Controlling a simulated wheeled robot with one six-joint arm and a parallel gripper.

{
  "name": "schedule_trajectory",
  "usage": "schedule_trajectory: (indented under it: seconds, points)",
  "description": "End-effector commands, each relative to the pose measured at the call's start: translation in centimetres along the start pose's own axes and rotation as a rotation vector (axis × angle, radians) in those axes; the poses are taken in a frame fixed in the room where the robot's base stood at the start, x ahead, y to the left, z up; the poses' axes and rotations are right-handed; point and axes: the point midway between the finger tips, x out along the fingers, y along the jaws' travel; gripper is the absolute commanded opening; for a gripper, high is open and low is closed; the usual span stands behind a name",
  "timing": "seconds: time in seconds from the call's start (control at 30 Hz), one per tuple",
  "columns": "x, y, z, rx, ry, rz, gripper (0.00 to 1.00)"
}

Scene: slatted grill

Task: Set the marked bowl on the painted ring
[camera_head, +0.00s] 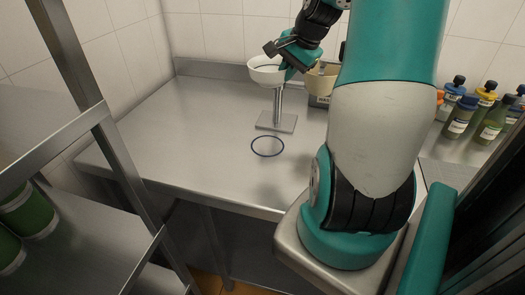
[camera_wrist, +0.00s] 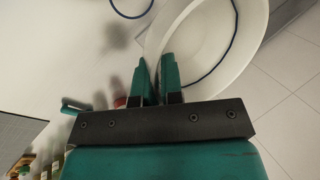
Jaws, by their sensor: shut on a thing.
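The marked bowl (camera_head: 262,78) is white with a dark blue line inside, also visible in the wrist view (camera_wrist: 203,45). My gripper (camera_head: 287,69) is shut on its near rim; in the wrist view the two teal fingers (camera_wrist: 154,72) straddle the bowl's wall. The bowl is over a metal stand (camera_head: 277,103) with a square foot; I cannot tell whether it touches the top. The painted ring (camera_head: 267,146), a dark blue outline, lies empty on the steel table in front of the stand. Part of a blue ring line (camera_wrist: 132,15) shows at the wrist view's top.
Several bottles (camera_head: 462,115) stand at the right. A metal shelf rack (camera_head: 95,112) rises at the left. The table (camera_head: 190,130) is clear left of the ring.

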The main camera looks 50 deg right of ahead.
Motion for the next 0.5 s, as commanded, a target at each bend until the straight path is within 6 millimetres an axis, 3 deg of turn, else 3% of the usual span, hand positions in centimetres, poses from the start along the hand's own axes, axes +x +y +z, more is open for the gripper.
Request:
schedule_trajectory:
  seconds: [0.07,0.37,0.5]
  points:
    - [1.4,0.6,0.1,-0.002,0.0,-0.001,0.0]
    - [4.2,1.8,0.2,-0.002,-0.006,0.002,0.0]
    - [7.5,3.4,0.3,0.0,-0.009,0.005,0.0]
